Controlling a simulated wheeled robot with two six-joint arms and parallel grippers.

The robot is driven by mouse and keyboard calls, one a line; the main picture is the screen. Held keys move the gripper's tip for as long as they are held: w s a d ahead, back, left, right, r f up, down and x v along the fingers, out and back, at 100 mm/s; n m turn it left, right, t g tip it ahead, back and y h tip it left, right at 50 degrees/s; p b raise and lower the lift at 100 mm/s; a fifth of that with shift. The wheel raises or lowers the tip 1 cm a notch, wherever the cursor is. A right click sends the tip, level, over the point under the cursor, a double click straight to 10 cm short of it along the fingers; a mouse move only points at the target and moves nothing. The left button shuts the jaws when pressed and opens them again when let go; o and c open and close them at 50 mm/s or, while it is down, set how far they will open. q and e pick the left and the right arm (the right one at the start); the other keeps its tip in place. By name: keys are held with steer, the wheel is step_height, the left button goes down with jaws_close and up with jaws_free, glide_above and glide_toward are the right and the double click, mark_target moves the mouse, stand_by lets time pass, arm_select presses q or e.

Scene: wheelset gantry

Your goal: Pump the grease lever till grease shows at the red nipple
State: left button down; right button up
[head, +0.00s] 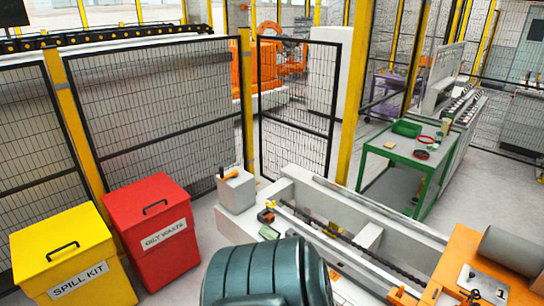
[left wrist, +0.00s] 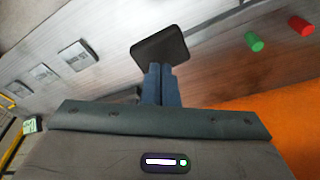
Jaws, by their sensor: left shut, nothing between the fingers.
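My left gripper (left wrist: 161,68) shows in the left wrist view, its two blue fingers together with nothing between them. A dark square plate (left wrist: 160,46) shows just beyond the fingertips; I cannot tell whether they touch it. A red cylinder (left wrist: 301,25) and a green cylinder (left wrist: 254,41) stand on the grey surface to the upper right. I cannot tell whether the red one is the nipple. In the head view a short orange-tipped handle (head: 230,175) sits on a grey block (head: 236,192); I cannot tell whether it is the grease lever. No grease can be made out. My right gripper is not in view.
A yellow spill kit bin (head: 72,255) and a red waste bin (head: 148,225) stand at the left, before mesh fencing (head: 160,100). A long pale frame (head: 330,190) runs to the lower right. A green table (head: 430,160) stands at the right. An orange surface (left wrist: 270,125) fills the wrist view's right.

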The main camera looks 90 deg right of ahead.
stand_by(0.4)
arm_select(q)
steer(key=shift+f+b, duration=0.5)
steer(key=shift+f, duration=2.3)
steer(key=shift+r+p, duration=0.9)
steer(key=shift+r, duration=0.85)
step_height(320, 180, up, 4)
steer(key=shift+w+r, duration=0.1)
steer(key=shift+r, duration=0.75)
